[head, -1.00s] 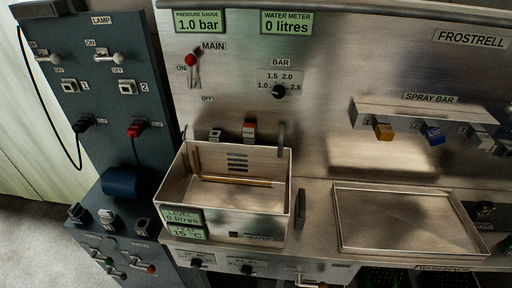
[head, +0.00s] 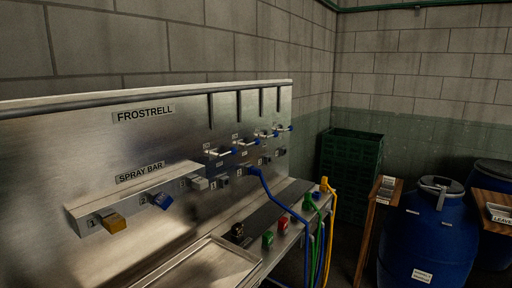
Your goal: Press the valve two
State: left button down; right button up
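On the steel panel marked FROSTRELL, the spray bar (head: 88,212) carries a yellow block (head: 115,223) beside the number 1 and a blue block (head: 161,201) beside the number 2. Farther right, several lever valves (head: 222,153) with white stems and blue ends stick out of the panel. Below them are numbered ports. A blue hose (head: 262,182) runs from the port by another number 2. The small labels above the levers are too small to read, so I cannot tell which is valve two. Neither gripper shows in the head view.
A steel tray (head: 215,262) lies below the spray bar. Red and green blocks (head: 267,240) and blue, green and yellow hoses (head: 330,215) are at the bench's right end. Beyond stand a green crate stack (head: 350,165), a wooden stand (head: 370,230) and blue barrels (head: 420,230).

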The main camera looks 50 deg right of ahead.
aim_at(257, 142)
jog(key=z, duration=1.5)
jog(key=i+l+u, duration=0.55)
jog(key=i+l, duration=0.2)
jog(key=i+l+u, duration=0.25)
jog(key=i+l, duration=0.15)
jog(key=l, duration=0.15)
jog(key=i+l+u, duration=0.3)
jog(key=l, duration=0.25)
